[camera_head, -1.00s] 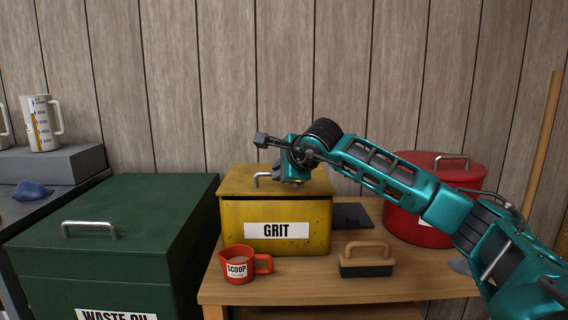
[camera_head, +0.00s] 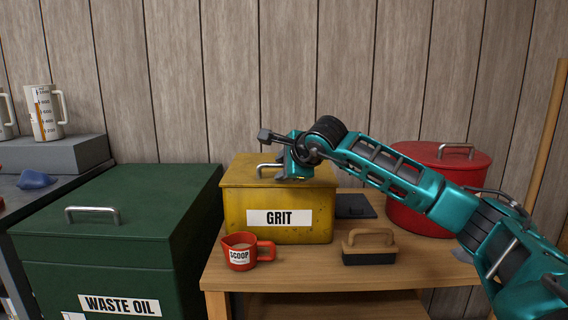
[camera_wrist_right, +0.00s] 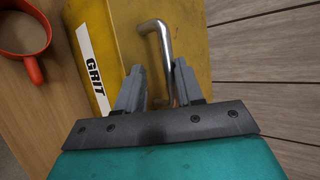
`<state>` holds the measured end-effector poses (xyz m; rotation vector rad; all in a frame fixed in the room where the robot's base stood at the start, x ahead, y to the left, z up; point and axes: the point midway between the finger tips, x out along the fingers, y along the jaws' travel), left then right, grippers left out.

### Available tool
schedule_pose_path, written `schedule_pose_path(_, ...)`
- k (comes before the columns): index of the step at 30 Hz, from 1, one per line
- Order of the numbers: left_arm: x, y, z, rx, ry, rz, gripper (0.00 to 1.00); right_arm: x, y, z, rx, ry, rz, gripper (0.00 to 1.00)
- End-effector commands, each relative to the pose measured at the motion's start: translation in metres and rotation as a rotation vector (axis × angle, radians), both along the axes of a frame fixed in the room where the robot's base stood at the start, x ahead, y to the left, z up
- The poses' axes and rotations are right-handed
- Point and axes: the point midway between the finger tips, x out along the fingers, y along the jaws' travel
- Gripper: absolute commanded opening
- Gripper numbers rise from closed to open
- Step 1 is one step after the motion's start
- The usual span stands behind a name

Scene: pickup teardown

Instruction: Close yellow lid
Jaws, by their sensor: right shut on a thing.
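The yellow lid (camera_head: 237,170) lies flat on top of the yellow box (camera_head: 236,212) labelled GRIT. Its metal handle (camera_head: 268,168) stands up from the lid and also shows in the right wrist view (camera_wrist_right: 158,40). My right gripper (camera_head: 283,172) is at the lid's top beside the handle. In the right wrist view its two fingers (camera_wrist_right: 158,88) are on either side of the handle bar, shut on it. My own wrist hides part of the lid in the head view. My left gripper is not in view.
A red scoop cup (camera_head: 241,251) stands before the box on the wooden table (camera_head: 300,268). A brush (camera_head: 369,248) lies to the right, with a dark flat plate (camera_head: 353,206) behind it. A red pot (camera_head: 420,205) is at right; a green WASTE OIL bin (camera_head: 110,243) is at left.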

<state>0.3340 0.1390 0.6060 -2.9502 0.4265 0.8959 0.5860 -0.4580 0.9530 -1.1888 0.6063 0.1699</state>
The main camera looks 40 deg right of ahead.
Motion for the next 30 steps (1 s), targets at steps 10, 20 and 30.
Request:
schedule_pose_path(10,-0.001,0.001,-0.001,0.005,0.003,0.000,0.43,-0.021,0.005,-0.003,0.000,0.037,0.000,0.26)
schedule_pose_path(20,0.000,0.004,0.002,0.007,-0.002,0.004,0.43,-0.079,0.017,0.045,-0.006,0.011,-0.001,0.26)
schedule_pose_path(30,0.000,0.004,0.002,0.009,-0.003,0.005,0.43,-0.109,0.025,0.069,-0.002,-0.001,-0.002,0.26)
